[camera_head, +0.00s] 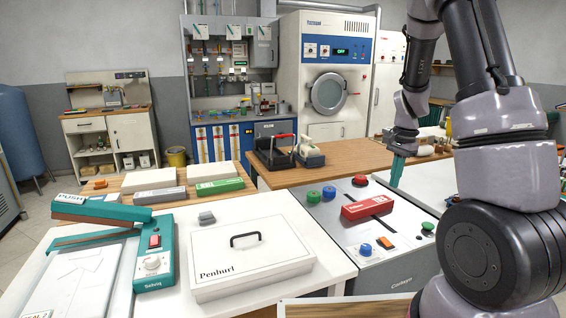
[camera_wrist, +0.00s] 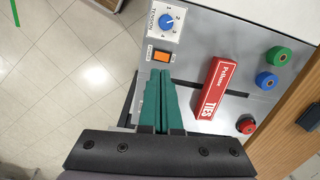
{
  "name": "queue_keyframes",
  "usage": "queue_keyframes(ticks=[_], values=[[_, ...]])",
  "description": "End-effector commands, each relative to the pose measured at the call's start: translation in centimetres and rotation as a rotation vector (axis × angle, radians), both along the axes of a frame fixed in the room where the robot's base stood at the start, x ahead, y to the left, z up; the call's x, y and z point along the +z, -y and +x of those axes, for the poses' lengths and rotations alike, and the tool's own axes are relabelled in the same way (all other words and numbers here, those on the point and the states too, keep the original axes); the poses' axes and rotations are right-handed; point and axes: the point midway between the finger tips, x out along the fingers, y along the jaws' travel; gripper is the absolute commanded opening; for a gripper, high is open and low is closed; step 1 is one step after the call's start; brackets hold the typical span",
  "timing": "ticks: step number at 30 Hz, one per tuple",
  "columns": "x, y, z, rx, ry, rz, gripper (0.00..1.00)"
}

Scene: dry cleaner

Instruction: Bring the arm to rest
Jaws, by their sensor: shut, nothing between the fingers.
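My gripper (camera_head: 396,172) hangs from my raised arm at the right of the head view, its teal fingers pointing down above the grey machine panel (camera_head: 345,222). In the wrist view the fingers (camera_wrist: 160,84) lie together, shut and empty. A red box marked TIES (camera_head: 367,207) lies on the panel; in the wrist view this red box (camera_wrist: 217,88) is to the right of the fingers, apart from them. An orange switch (camera_wrist: 162,56) and a blue tension dial (camera_wrist: 166,21) sit just beyond the fingertips.
Blue, green and red knobs (camera_wrist: 277,56) stand on the panel. To the left, a white table holds a Penhurl case (camera_head: 250,272) and a teal sealer (camera_head: 153,250). A wooden counter (camera_head: 345,155) with an iron (camera_head: 309,153) is behind. Tiled floor is clear at far left.

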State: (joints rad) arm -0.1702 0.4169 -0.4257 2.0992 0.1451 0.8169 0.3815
Motion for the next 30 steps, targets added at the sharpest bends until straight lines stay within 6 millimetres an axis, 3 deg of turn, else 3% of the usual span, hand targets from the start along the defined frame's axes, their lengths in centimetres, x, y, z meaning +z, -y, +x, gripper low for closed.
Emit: queue_keyframes(ticks=[1,6,15,21,27,30], values=[[2.5,-0.9,-0.5,0.030,0.043,0.024,0.00],[9.1,-3.5,-2.8,0.150,0.168,0.075,0.00],[18.8,-7.3,-9.5,0.381,0.393,0.074,0.00],[23.2,-9.3,-15.1,0.532,0.535,0.012,0.00],[25.1,-10.5,-19.5,0.646,0.634,-0.070,0.00],[25.4,-10.8,-20.7,0.677,0.659,-0.098,0.00]])
